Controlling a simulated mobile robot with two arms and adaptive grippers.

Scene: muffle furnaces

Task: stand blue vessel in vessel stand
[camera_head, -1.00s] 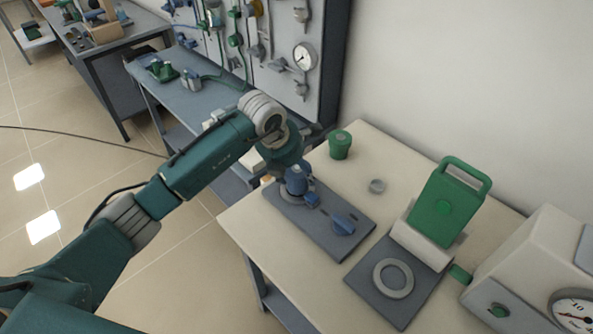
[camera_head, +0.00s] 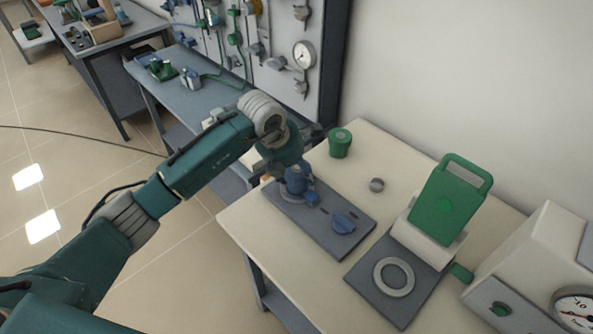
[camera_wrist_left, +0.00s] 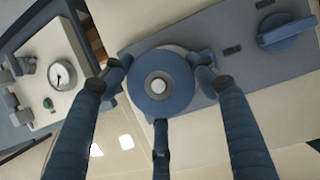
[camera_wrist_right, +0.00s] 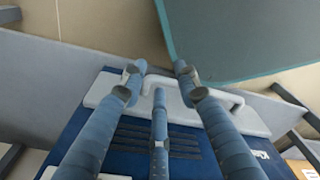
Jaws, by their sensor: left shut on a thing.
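The blue vessel (camera_wrist_left: 161,84), round with a pale knob in the middle of its top, shows in the left wrist view. My left gripper (camera_wrist_left: 160,78) is shut around it, fingers touching its sides. In the head view, my left gripper (camera_head: 297,186) is low over the left end of a grey plate with a blue dial (camera_head: 343,223). Whether the vessel touches that plate is hidden. A pale grey ring (camera_head: 378,279) on a dark plate, possibly the vessel stand, lies to the right and is empty. My right gripper (camera_wrist_right: 158,75) is open and empty.
A green tilted panel with a handle (camera_head: 439,207) stands behind the ring. A cream furnace with a dial (camera_head: 530,262) is at right. The table (camera_head: 290,254) is clear along its front-left edge.

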